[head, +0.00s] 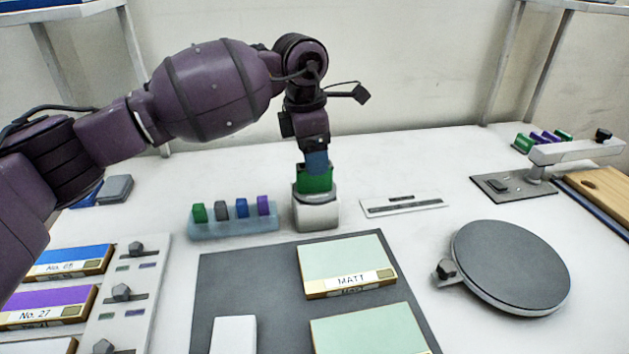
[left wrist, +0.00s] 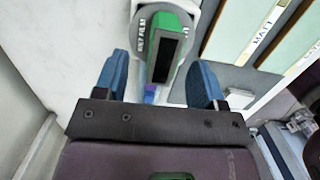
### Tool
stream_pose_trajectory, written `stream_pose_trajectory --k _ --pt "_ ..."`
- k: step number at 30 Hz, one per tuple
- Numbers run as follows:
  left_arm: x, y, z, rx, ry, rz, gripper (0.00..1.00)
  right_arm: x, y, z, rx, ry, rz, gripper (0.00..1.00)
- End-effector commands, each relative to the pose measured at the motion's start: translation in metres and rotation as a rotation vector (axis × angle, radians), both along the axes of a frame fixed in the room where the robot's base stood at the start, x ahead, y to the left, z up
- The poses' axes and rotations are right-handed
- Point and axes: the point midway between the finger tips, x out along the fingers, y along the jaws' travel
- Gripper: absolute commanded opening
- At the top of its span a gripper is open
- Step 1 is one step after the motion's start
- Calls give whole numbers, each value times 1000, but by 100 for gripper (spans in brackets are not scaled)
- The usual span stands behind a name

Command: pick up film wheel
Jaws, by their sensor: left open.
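The film wheel (head: 315,180) appears to be the green piece seated in the top of a small white dispenser (head: 316,214) at the back middle of the table. In the left wrist view the green film wheel (left wrist: 183,27) shows a dark slot and is ringed by a grey rim with lettering. My left gripper (head: 317,160) points down right over it. In the left wrist view its blue fingers (left wrist: 158,72) are apart, one on each side of the green piece's near end, with nothing held. Whether a finger touches it I cannot tell. My right gripper is out of view.
A pale blue rack (head: 235,228) with several small coloured blocks stands just left of the dispenser. A dark mat (head: 240,275) with pale green boxes lies in front. A round grey plate (head: 510,265) is at the right. A flat white strip (head: 403,206) lies right of the dispenser.

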Motion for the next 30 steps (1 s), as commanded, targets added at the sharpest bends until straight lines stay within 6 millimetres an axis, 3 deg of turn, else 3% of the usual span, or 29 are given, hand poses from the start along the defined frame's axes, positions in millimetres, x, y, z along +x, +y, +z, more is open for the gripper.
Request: stream_pose_trajectory --k 10,19,30 --pt "-3 -5 -45 -1 5 -1 64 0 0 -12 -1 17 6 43" --pt "-3 -6 -47 -2 -1 0 64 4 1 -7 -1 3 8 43" --pt "-3 -5 -47 -1 -1 0 7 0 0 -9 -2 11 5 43"
